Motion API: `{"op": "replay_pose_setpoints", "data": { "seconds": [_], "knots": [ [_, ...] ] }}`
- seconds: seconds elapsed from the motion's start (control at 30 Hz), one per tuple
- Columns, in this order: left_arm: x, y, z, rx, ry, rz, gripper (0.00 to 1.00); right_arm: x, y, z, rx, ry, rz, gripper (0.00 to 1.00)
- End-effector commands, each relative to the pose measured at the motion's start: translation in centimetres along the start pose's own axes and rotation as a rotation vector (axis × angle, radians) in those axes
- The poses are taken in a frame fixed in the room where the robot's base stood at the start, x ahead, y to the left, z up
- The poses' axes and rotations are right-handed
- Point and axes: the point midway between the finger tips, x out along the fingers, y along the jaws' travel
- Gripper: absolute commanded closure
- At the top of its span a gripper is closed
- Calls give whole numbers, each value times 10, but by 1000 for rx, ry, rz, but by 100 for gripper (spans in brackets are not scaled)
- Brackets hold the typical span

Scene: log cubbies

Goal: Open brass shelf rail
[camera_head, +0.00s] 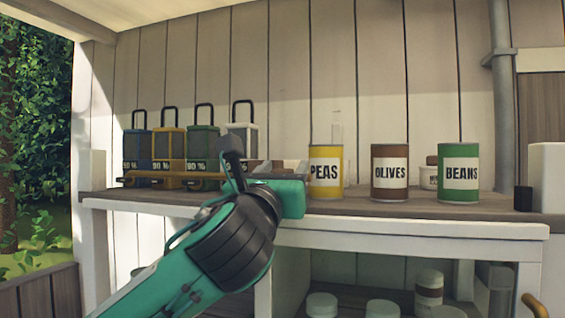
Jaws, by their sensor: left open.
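A brass-coloured rail (146,176) runs low along the front of several lantern-like containers at the left end of the shelf. Its right part passes behind my left gripper, so its right end is hidden. My left gripper (250,165) is open at the right end of this row, in front of the shelf edge. One dark finger points up before the rightmost container; I cannot tell whether it touches the rail. My green and black left arm comes up from the lower left. My right gripper is out of view.
A yellow PEAS can (326,172), a brown OLIVES can (389,172) and a green BEANS can (458,173) stand on the wooden shelf (410,207) to the right. White-lidded jars (429,287) stand below. A grey pipe (504,120) rises at the right.

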Motion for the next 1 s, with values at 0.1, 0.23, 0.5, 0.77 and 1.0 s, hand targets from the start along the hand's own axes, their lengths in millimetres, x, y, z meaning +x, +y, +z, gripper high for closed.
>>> {"op": "replay_pose_setpoints", "data": {
  "seconds": [0.1, 0.23, 0.5, 0.77, 1.0],
  "knots": [
    [1, 0, 0, 0, 0, 0, 51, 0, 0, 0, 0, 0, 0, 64],
    [1, 0, 0, 0, 0, 0, 51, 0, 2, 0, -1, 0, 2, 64],
    [1, 0, 0, 0, 0, 0, 100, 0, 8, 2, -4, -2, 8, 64],
    [1, 12, -1, 2, -1, 3, 100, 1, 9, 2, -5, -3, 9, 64],
    [1, 41, 0, 2, -1, 2, 100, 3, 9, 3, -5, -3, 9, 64]
  ]
}}
